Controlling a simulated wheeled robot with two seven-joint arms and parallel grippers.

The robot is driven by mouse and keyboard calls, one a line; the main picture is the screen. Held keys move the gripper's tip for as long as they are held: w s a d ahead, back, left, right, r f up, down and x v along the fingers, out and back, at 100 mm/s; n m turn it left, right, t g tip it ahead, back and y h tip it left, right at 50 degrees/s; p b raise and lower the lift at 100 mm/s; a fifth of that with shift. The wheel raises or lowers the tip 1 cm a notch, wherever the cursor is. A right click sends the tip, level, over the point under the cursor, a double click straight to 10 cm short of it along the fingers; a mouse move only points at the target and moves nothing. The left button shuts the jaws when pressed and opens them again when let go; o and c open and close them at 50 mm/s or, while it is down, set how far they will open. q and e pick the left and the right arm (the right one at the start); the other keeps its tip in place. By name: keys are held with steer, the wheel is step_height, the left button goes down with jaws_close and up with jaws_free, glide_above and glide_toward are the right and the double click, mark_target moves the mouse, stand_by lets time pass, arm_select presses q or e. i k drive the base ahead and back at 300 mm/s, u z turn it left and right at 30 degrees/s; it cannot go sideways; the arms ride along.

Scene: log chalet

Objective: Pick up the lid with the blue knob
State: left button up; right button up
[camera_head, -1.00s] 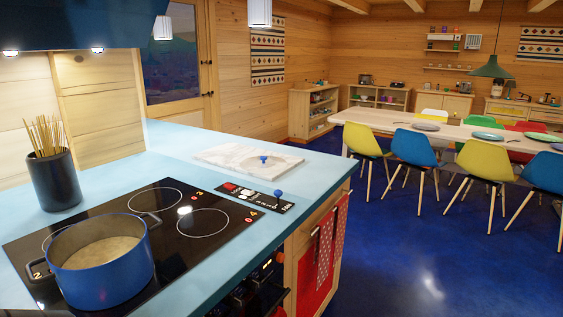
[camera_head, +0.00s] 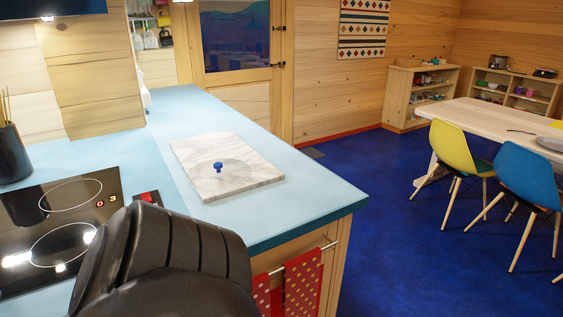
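The lid with the blue knob (camera_head: 235,174) lies on a white marble board (camera_head: 262,182) on the light blue counter. It is a pale, see-through disc, and its blue knob stands up near the middle. A black part of my own arm fills the lower left of the picture and hides part of the cooktop and counter edge. It is apart from the lid. No gripper fingers can be made out in the head view.
The black cooktop (camera_head: 62,216) lies to the left, with a dark utensil holder (camera_head: 12,155) behind it. The counter (camera_head: 310,190) around the board is clear. Red dotted towels (camera_head: 302,284) hang on a rail at its front. Blue floor is open to the right, before chairs and a table.

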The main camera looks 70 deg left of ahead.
mark_target(216, 174)
steer(key=i, duration=1.15)
steer(key=u, duration=3)
